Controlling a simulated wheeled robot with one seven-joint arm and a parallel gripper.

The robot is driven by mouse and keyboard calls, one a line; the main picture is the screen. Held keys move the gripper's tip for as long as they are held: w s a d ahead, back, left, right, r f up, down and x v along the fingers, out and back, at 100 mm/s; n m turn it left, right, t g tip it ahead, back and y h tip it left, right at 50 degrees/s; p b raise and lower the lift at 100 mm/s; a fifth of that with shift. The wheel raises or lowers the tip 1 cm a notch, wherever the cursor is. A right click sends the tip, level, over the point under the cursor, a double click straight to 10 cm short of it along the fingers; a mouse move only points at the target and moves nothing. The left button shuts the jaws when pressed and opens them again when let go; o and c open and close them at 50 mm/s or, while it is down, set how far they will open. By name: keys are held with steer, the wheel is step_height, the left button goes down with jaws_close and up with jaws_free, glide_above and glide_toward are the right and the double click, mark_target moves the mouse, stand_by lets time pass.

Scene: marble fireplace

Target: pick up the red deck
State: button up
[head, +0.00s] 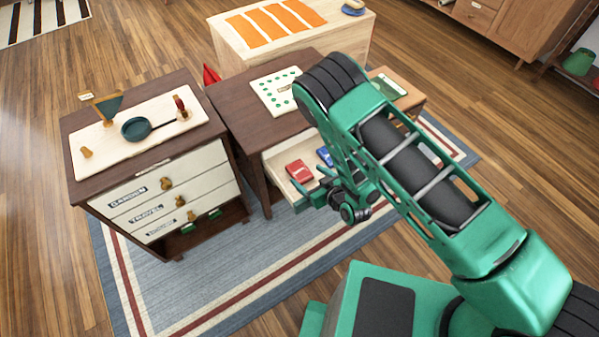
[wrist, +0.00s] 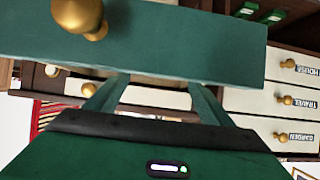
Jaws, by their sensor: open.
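The red deck (head: 299,171) lies in the open drawer (head: 277,160) of the dark wooden table, left of a blue deck (head: 324,156) partly hidden by my arm. My gripper (head: 322,190) is at the drawer's front side, to the lower right of the red deck and apart from it. In the wrist view my gripper (wrist: 155,88) has its two fingers spread, with nothing seen between them, close to a green drawer front (wrist: 180,45) with a brass knob (wrist: 80,15). The red deck cannot be made out in the wrist view.
A dark cabinet (head: 150,158) with labelled white drawers stands at left, with a pan (head: 148,126) on its top board. A white board with green dots (head: 276,92) lies on the table above the drawer. A chest with orange strips (head: 230,52) stands behind.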

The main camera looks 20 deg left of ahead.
mark_target(300, 172)
steer(key=shift+f+x, duration=0.2)
steer(key=shift+x, duration=2.5)
steer(key=shift+d, duration=0.1)
steer(key=shift+c, duration=0.6)
steer(key=shift+s, duration=0.1)
steer(key=c, duration=1.1)
